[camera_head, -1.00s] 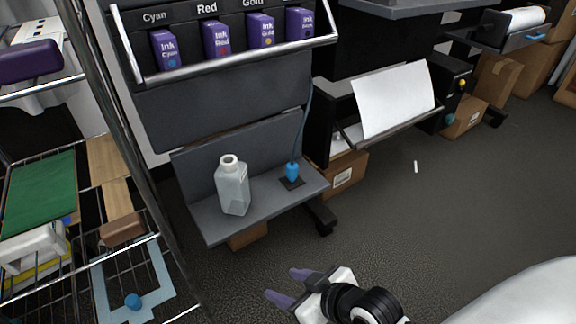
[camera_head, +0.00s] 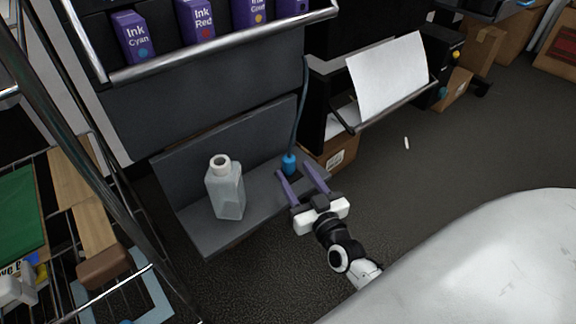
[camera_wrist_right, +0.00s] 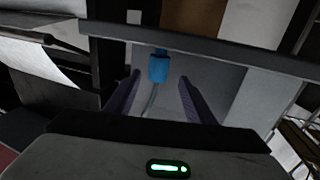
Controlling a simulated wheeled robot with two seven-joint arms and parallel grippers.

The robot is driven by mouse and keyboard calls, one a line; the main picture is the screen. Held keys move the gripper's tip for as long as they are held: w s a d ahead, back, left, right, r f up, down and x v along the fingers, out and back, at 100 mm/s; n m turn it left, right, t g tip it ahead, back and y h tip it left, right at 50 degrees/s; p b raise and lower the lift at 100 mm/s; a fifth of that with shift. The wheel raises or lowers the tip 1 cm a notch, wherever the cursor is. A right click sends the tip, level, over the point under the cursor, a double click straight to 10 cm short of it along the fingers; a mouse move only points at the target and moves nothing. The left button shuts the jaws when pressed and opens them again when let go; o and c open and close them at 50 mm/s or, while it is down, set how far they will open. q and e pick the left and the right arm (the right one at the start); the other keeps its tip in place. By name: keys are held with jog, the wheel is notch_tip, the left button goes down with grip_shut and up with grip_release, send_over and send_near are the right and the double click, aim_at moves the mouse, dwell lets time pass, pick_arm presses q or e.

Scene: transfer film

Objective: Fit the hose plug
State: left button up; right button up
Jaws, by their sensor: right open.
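The blue hose plug (camera_head: 289,164) is upright at the right end of a grey shelf, with a thin hose (camera_head: 302,105) rising from its top. It also shows in the right wrist view (camera_wrist_right: 158,68), framed between the fingers. My right gripper (camera_head: 295,170) is open, its two purple fingers reaching toward the plug from the front. I cannot tell whether they touch it. A translucent bottle (camera_head: 227,192) with an open neck stands on the shelf (camera_head: 205,238), left of the plug. The dark base under the plug is hidden by the gripper. My left gripper is not in view.
Ink boxes (camera_head: 199,24) sit behind a metal rail (camera_head: 215,50) above the shelf. A wire rack (camera_head: 110,195) stands close at the left. White paper (camera_head: 388,82) hangs from a printer at the right.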

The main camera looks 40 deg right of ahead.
aim_at(292, 164)
jog(key=w+b, duration=0.1)
jog(key=w, duration=0.1)
jog(key=w+d+b, duration=0.1)
jog(key=w, duration=0.2)
jog(key=shift+d+r, duration=0.1)
jog(key=shift+d, duration=0.1)
jog(key=shift+w+r, duration=0.1)
jog(key=shift+w, duration=0.15)
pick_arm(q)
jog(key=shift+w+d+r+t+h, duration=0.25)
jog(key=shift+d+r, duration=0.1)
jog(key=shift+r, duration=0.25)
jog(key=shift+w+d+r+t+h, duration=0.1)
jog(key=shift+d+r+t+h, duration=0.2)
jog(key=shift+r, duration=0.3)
pick_arm(e)
jog(key=c, duration=1.1)
